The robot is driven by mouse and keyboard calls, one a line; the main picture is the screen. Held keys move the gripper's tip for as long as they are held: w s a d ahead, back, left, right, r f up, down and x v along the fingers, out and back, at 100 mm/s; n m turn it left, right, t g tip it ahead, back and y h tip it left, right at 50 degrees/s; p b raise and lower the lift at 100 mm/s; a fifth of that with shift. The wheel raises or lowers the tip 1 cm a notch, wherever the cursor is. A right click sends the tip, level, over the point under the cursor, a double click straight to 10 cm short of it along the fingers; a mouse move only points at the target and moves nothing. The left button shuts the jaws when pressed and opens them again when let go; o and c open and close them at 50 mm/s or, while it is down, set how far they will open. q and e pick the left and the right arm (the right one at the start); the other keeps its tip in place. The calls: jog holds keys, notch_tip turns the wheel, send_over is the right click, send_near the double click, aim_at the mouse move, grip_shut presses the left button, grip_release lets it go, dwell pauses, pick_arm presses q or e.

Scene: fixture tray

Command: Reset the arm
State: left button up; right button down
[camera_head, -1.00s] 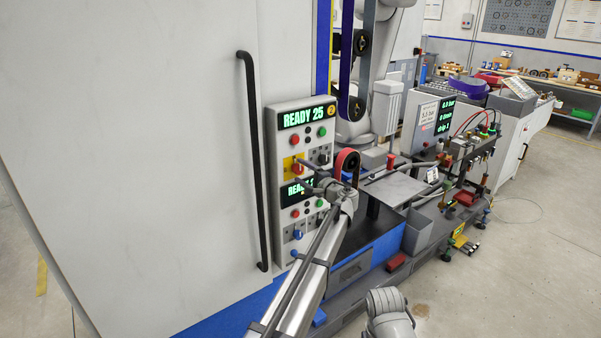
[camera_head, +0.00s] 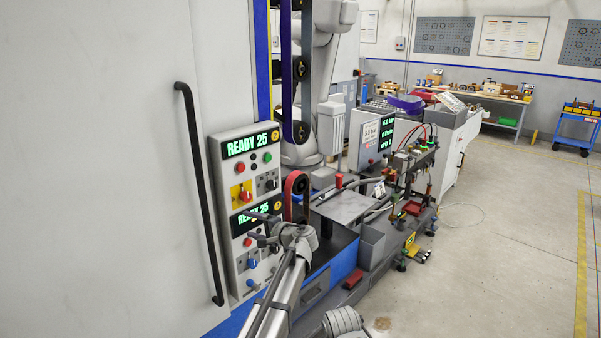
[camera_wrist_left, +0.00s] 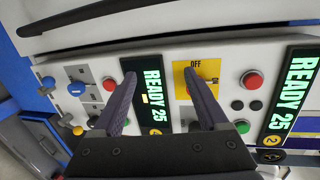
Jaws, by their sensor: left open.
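A grey control panel (camera_head: 215,160) with two stacked units stands at the left; its upper green display (camera_head: 250,144) reads READY 25. The upper unit has a red rotary switch (camera_head: 245,197) on a yellow plate. The lower display (camera_head: 256,214) is partly covered by my left gripper (camera_head: 252,227), which is in front of the lower unit. In the left wrist view my left gripper (camera_wrist_left: 160,82) is open and empty, its fingers spread before the panel. The right finger overlaps the yellow plate (camera_wrist_left: 182,86), marked OFF, and partly hides its red switch. My right gripper is out of view.
A white cabinet door with a black handle (camera_head: 200,190) fills the left. A red-rimmed wheel (camera_head: 297,188) and a grey plate (camera_head: 345,206) are just right of my left gripper. Fixtures with hoses (camera_head: 412,165) stand further right. Open floor (camera_head: 510,230) lies at right.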

pick_arm(q)
jog(key=s+f+n+g+h, duration=0.35)
jog(key=s+f, duration=0.35)
jog(key=s, duration=0.5)
jog(key=s+f+n+g+h, duration=0.2)
jog(key=s+f+g+h, duration=0.15)
jog(key=s+f, duration=0.6)
jog(key=s+d+m+g+h, duration=0.1)
jog(key=s+d+h, duration=0.3)
jog(key=s+d, duration=1.3)
jog(key=shift+s+f+m+g+h, duration=0.15)
jog(key=shift+f+m+g+h, duration=0.15)
jog(key=shift+m+g, duration=0.1)
